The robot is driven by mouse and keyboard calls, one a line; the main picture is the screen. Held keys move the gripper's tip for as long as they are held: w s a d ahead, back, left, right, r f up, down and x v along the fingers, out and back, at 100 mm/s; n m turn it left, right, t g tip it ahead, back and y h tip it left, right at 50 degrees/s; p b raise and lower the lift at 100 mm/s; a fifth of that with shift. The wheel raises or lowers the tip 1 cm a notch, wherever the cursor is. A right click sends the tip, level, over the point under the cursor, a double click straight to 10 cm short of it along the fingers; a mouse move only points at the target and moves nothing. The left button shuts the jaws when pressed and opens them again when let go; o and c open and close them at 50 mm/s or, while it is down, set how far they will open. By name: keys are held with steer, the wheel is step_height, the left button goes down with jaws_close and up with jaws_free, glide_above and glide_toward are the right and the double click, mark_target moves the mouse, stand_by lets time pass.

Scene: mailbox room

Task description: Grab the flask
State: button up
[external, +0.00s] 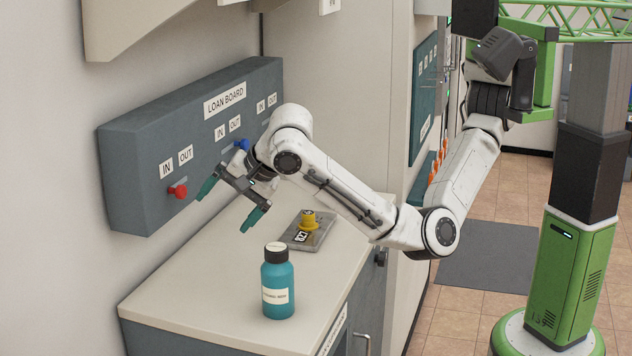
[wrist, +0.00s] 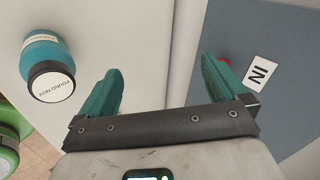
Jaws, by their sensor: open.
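The flask (external: 278,284) is a teal bottle with a black cap and a pale label. It stands upright on the near part of the counter. It also shows at the upper left of the wrist view (wrist: 43,62), outside my fingers. My gripper (external: 228,207) has teal fingertips and is open and empty. It is above the counter, up and to the left of the flask in the external view, and apart from it. In the wrist view my two fingers (wrist: 160,75) are spread wide with only counter and wall between them.
The loan board (external: 215,125) is on the wall behind my gripper, with a red knob (external: 178,191) and a blue knob (external: 241,145). A grey plate (external: 322,236) with a yellow knob (external: 308,221) lies behind the flask. The counter (external: 190,302) left of the flask is clear.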

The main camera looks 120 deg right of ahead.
mark_target(278, 259)
steer(key=s+a+m+g+y, duration=0.1)
steer(key=s+m, duration=0.1)
steer(key=m, duration=0.1)
steer(key=s+a+m+g+y+p, duration=0.1)
steer(key=s+a+m+g+y, duration=0.1)
steer(key=m, duration=0.1)
steer(key=s+a+m+g+y, duration=0.2)
steer(key=m, duration=0.1)
steer(key=shift+s+a+f+m, duration=0.2)
steer(key=shift+f+m, duration=0.1)
steer(key=shift+f, duration=0.1)
steer(key=shift+s+a+f+g+y, duration=0.15)
steer(key=shift+s+a+g+y, duration=0.05)
steer(key=shift+s+g+y, duration=0.1)
step_height(278, 259, down, 5)
steer(key=shift+f+p, duration=0.1)
steer(key=shift+p, duration=0.45)
steer(key=shift+s+d+f+p, duration=0.15)
steer(key=shift+f+p, duration=0.25)
steer(key=shift+f, duration=1)
steer(key=shift+s+d+f+p, duration=0.1)
steer(key=shift+f+p, duration=0.3)
steer(key=shift+f, duration=0.95)
steer(key=c, duration=1.4)
